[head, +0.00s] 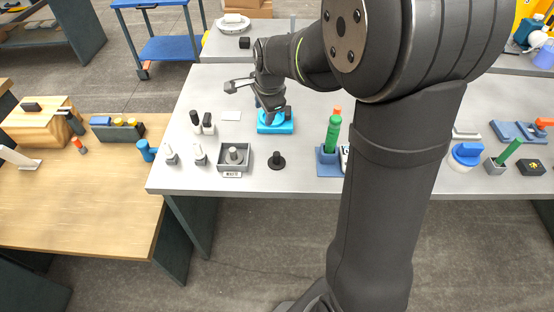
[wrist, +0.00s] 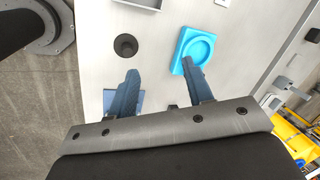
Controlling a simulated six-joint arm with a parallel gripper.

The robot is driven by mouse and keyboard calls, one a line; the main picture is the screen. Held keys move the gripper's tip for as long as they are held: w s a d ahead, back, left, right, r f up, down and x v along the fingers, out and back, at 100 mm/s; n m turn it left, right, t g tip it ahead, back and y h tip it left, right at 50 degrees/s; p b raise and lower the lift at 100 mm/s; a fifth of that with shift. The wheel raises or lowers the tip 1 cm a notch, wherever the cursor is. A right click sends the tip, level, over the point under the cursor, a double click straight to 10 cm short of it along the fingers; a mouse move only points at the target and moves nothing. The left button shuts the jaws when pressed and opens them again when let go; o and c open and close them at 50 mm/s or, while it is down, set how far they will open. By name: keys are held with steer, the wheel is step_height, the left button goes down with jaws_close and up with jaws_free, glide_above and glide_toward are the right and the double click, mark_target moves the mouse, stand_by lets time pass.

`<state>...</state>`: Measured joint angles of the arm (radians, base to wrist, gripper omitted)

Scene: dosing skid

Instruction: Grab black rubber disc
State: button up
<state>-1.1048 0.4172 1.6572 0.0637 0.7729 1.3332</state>
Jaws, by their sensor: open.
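The black rubber disc (head: 277,162) lies on the light grey table, with what looks like a short upright post or knob at its middle. It also shows in the wrist view as a dark round shape (wrist: 126,46), beyond the left fingertip and apart from it. My gripper (wrist: 160,68) is open, with nothing between its two blue-grey fingers. In the head view, my gripper (head: 270,110) is over the blue dish-like holder (head: 277,127), behind the disc. The blue holder (wrist: 179,61) is near the right fingertip in the wrist view; I cannot tell whether they touch.
A grey square tray (head: 223,168) with a post stands left of the disc. A blue stand (head: 326,168) with a green, orange-topped bottle (head: 333,130) stands to its right. Table around the disc is clear.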

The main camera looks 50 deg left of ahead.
step_height(320, 180, down, 5)
steer(key=s+n+y, duration=0.1)
steer(key=n, duration=0.2)
steer(key=n+t+y, duration=0.6)
steer(key=n, duration=0.5)
glide_toward(277, 154)
steer(key=x, duration=0.6)
steer(key=shift+w+a+f, duration=0.15)
steer(key=shift+f, duration=0.25)
steer(key=shift+x, duration=2.7)
steer(key=shift+a+r, duration=0.15)
steer(key=shift+r, duration=0.05)
steer(key=shift+c, duration=0.5)
jaws_close()
